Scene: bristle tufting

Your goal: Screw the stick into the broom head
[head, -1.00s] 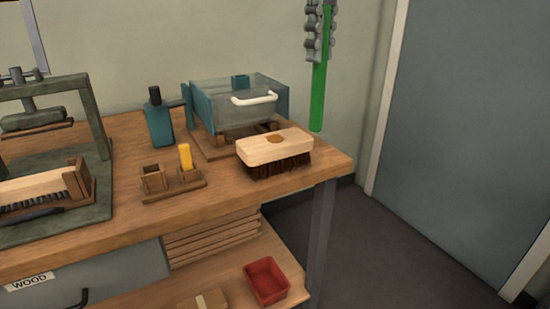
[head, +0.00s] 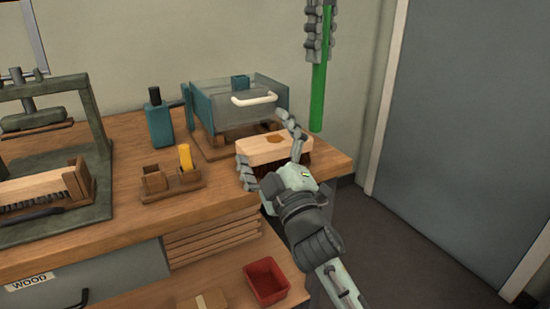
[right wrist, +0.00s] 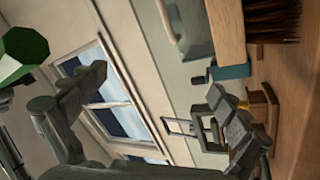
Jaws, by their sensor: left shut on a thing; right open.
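The broom head (head: 262,152), a pale wooden block with dark bristles facing down and a brown round spot on top, sits at the right end of the bench. It shows at the upper right of the right wrist view (right wrist: 226,32). My left gripper (head: 319,52) is shut on the green stick (head: 318,98), which hangs upright above and right of the broom head, apart from it. The stick's lower end shows in the right wrist view (right wrist: 22,52). My right gripper (head: 268,143) is open, its fingers on either side of the broom head; contact cannot be told.
A clear-fronted box with a white handle (head: 254,98) stands close behind the broom head. A teal bottle (head: 158,122), a small wooden holder with a yellow piece (head: 185,157) and a press (head: 95,125) stand to the left. A red bin (head: 265,282) is on the shelf below.

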